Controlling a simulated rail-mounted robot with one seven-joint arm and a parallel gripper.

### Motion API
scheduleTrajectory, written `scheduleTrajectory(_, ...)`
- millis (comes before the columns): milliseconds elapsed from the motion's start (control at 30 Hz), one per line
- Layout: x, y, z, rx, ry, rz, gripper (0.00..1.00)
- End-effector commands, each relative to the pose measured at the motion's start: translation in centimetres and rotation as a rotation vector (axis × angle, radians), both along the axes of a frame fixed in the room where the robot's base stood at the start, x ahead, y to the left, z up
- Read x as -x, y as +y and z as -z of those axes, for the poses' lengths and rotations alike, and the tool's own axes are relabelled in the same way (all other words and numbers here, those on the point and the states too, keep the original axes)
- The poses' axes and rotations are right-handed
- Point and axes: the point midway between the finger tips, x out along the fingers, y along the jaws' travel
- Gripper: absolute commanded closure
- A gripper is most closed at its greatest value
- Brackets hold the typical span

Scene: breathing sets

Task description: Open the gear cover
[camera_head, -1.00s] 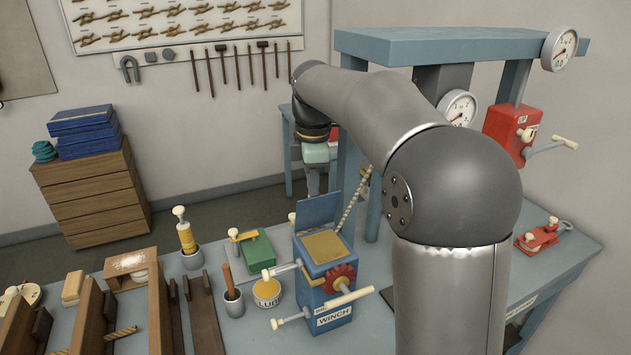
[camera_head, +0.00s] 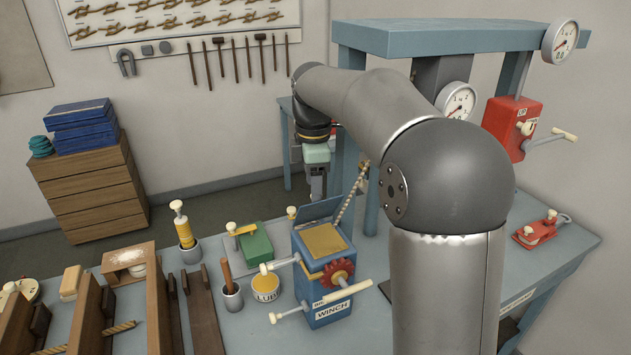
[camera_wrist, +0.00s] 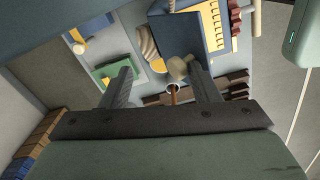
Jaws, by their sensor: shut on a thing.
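The blue winch box (camera_head: 312,277) stands on the bench, with a brass-yellow top plate and a red gear (camera_head: 338,272) on its front. Its blue gear cover (camera_head: 318,209) is hinged open at the back and leans away from the box. My gripper (camera_head: 317,192) is behind the cover, and its fingertips are hidden there in the head view. In the wrist view, my gripper (camera_wrist: 160,70) has a cream knob (camera_wrist: 178,66) between its fingers, against the right one, beside the blue box. It appears shut on the cover's knob, though the contact is partly unclear.
Cream-handled cranks (camera_head: 347,291) stick out from the winch. A yellow tin (camera_head: 264,287), a cup with a wooden handle (camera_head: 232,299) and a green box (camera_head: 257,246) stand to its left. The blue frame's post (camera_head: 374,200) is close on the right.

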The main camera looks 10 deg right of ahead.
Motion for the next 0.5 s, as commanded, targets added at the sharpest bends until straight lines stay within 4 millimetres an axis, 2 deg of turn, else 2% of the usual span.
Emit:
scheduleTrajectory(33, -0.1, 0.4, 1.6, -0.008, 0.019, -0.002, 0.55)
scheduleTrajectory(233, -0.1, 0.5, 0.8, -0.01, 0.014, -0.003, 0.55)
scheduleTrajectory(367, 0.0, 0.4, -1.3, -0.009, 0.009, -0.003, 0.55)
scheduleTrajectory(500, 0.3, 0.2, -4.9, -0.007, 0.0, -0.003, 0.55)
